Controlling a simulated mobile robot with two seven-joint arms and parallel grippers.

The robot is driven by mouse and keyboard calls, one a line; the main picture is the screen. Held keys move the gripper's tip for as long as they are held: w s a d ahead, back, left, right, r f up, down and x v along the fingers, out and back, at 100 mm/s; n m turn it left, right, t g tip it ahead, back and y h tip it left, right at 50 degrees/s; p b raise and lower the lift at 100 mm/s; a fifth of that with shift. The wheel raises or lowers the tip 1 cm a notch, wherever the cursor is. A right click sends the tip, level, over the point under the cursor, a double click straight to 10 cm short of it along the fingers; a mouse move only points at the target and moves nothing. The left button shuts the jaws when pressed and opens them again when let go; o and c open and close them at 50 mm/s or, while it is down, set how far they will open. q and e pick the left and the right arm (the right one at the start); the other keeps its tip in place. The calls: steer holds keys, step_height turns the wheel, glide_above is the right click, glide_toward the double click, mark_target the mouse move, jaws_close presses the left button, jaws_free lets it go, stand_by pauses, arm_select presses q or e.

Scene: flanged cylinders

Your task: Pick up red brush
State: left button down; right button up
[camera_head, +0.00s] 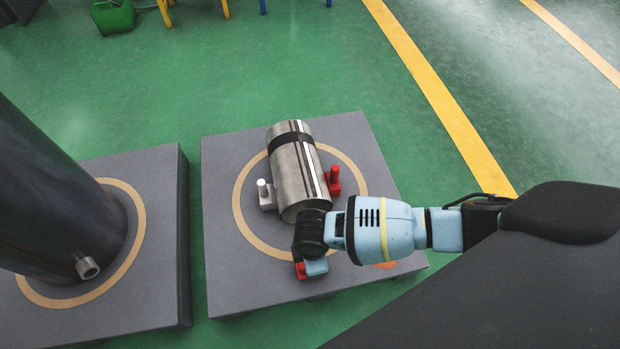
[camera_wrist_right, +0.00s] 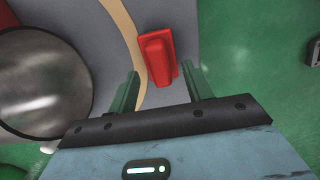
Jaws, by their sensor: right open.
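A red brush (camera_wrist_right: 157,58), a block with a raised grip, lies on the grey platform by its edge in the right wrist view. In the head view it shows as a small red patch (camera_head: 300,271), mostly hidden by my right gripper (camera_head: 312,268). In the wrist view my right gripper (camera_wrist_right: 166,88) is open, its two fingers pointing toward the brush, with its near end roughly between the fingertips. I cannot tell whether they touch. Another red item (camera_head: 333,180) with an upright knob stands right of the metal cylinder (camera_head: 297,175). My left gripper is not in view.
The cylinder lies on the platform (camera_head: 225,170) inside an orange ring, its end (camera_wrist_right: 40,85) close left of the fingers. A white knobbed item (camera_head: 265,195) stands at its left. A second platform (camera_head: 150,270) bears a large dark cylinder (camera_head: 60,215). Green floor surrounds both.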

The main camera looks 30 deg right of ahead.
step_height(320, 180, down, 4)
steer(key=shift+w+r+b, duration=0.1)
steer(key=shift+b, duration=1)
steer(key=shift+r, duration=0.1)
steer(key=c, duration=0.4)
steer(key=shift+a, duration=0.1)
jaws_close()
